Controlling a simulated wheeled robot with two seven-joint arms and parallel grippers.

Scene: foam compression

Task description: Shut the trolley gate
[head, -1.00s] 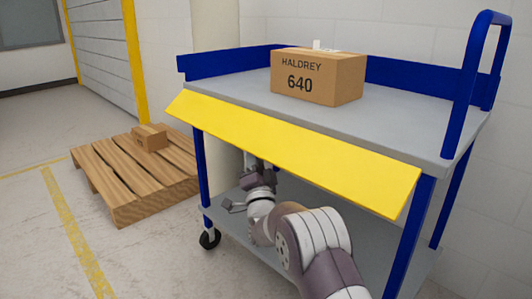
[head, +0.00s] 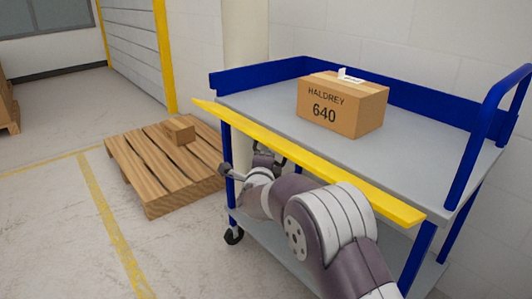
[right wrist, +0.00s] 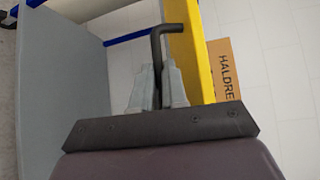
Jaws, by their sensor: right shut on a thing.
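The trolley gate is a long yellow panel (head: 310,162) along the front edge of the trolley's grey top deck (head: 420,160). It now appears as a narrow strip, near deck height, and is not upright. My right gripper (head: 264,160) is at the gate's underside, towards its left end, partly hidden. In the right wrist view its fingers (right wrist: 157,88) are shut on a dark bent rod (right wrist: 168,30), whose bent end crosses in front of the yellow gate (right wrist: 190,55). Whether the rod is fixed to the gate, I cannot tell. My left gripper is out of view.
A carton marked HALDREY 640 (head: 340,108) stands on the top deck, behind the gate. Blue rails and a blue push handle (head: 478,140) bound the deck. A wooden pallet (head: 150,175) with a small carton (head: 178,131) lies to the left. Floor at front left is clear.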

